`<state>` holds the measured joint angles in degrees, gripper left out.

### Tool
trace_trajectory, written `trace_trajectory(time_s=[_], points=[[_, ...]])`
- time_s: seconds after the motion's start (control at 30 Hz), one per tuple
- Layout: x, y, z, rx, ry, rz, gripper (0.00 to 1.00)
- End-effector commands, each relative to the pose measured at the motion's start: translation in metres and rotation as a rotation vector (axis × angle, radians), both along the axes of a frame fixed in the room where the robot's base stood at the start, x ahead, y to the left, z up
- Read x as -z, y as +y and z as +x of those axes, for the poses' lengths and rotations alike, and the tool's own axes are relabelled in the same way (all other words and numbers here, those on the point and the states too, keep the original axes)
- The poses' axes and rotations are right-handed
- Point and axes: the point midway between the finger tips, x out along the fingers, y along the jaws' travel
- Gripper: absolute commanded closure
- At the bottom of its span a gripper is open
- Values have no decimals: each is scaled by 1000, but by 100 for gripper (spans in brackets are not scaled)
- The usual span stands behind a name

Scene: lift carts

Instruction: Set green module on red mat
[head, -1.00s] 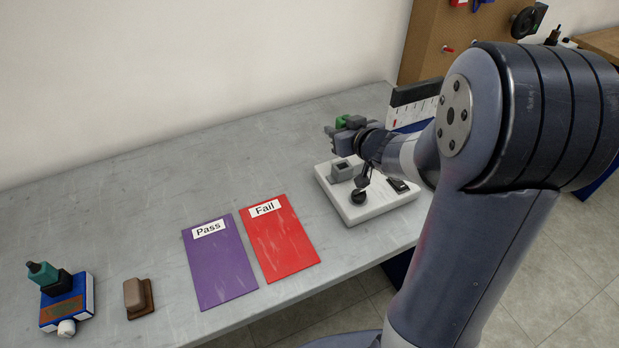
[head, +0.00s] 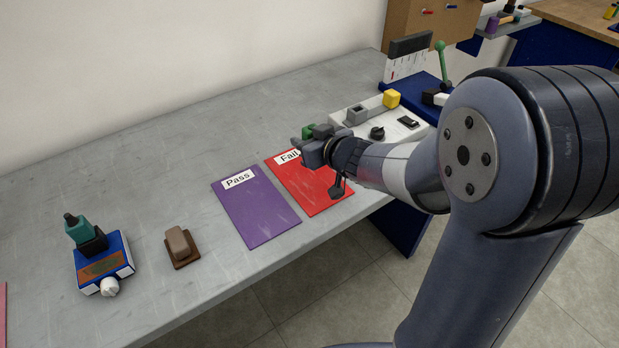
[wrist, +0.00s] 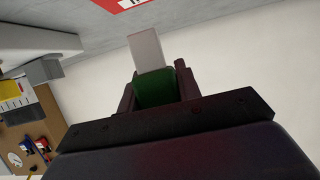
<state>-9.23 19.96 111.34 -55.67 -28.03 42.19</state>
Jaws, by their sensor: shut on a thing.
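My gripper (head: 311,143) is shut on the green module (head: 308,131), which shows as a small green piece at the jaws in the head view. In the wrist view the green module (wrist: 155,87) sits between the fingers with a pale grey block part (wrist: 147,48) sticking out beyond it. The red mat (head: 318,192), labelled "Fail", lies on the table; my gripper is over its far part and hides some of it and its label. A corner of the red mat (wrist: 98,12) shows at the top of the wrist view. The height above the mat is hard to tell.
The purple "Pass" mat (head: 256,208) lies left of the red mat. A white test box (head: 385,138) with a grey socket, a black knob and a yellow block (head: 391,98) stands behind right. A brown eraser-like block (head: 181,246) and a blue device (head: 103,262) are at left.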

Motion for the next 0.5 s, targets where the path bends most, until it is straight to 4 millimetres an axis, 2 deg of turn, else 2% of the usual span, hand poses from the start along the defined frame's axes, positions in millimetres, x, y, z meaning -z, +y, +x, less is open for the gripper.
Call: trace_trajectory(time_s=[0.03, 0.1, 0.27, 0.4, 0.5], points=[[16, 0, 0, 1, 3, 1, 91], [25, 0, 0, 1, 2, 1, 91], [38, 0, 0, 1, 2, 1, 91], [60, -1, 0, 1, 3, 1, 91], [68, 0, 0, 1, 2, 2, 91]])
